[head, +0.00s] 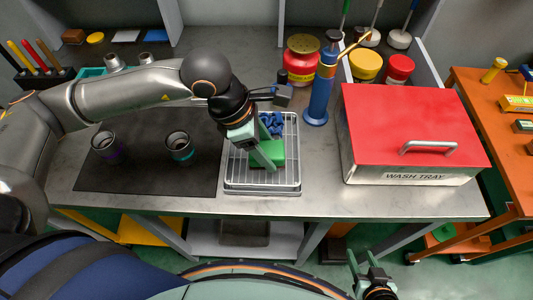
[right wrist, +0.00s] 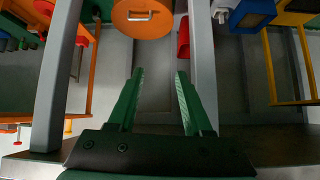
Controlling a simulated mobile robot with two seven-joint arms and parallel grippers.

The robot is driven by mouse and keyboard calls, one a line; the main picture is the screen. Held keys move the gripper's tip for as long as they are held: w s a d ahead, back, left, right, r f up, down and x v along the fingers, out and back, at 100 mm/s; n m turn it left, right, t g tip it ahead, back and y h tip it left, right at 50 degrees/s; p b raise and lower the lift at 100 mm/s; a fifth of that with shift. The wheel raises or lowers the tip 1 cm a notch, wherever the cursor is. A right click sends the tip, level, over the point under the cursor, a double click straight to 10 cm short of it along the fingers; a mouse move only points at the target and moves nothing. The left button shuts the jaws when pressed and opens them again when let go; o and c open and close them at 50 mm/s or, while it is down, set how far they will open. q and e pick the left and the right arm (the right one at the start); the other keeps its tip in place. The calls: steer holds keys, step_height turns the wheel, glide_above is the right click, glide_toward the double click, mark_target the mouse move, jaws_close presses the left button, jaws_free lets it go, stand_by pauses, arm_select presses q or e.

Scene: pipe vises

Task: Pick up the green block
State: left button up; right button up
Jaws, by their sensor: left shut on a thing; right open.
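The green block (head: 267,154) is in the wire tray (head: 236,178) on the bench, in the head view. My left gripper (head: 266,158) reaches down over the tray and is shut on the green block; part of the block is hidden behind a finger. I cannot tell whether the block still touches the tray floor. A blue part (head: 271,122) lies behind it in the tray. My right gripper (head: 365,266) is low in front of the bench, and its fingers show open and empty in the right wrist view (right wrist: 157,100).
A black mat (head: 140,170) with two cups (head: 105,146) (head: 179,147) lies left of the tray. A blue pump bottle (head: 321,90) stands behind right. A red-lidded wash tray box (head: 415,130) fills the bench's right side. Jars (head: 301,60) stand at the back.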

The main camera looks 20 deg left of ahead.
arm_select(q)
steer(key=s+d+r+b, duration=0.3)
steer(key=s+r+b, duration=0.4)
steer(key=s+r, duration=0.3)
steer(key=shift+s+d+r+b, duration=0.25)
steer(key=shift+s+d+b, duration=0.1)
steer(key=shift+s, duration=1.45)
arm_select(e)
steer(key=w+a+f, duration=0.1)
steer(key=a+f, duration=0.2)
steer(key=f, duration=0.2)
steer(key=shift+w+f+n+y, duration=0.25)
steer(key=shift+n+y, duration=0.05)
steer(key=shift+y, duration=0.1)
arm_select(q)
steer(key=o, duration=0.8)
steer(key=c, duration=0.6)
steer(key=shift+o, duration=0.2)
steer(key=shift+w, duration=0.1)
arm_select(e)
steer(key=shift+s, duration=0.1)
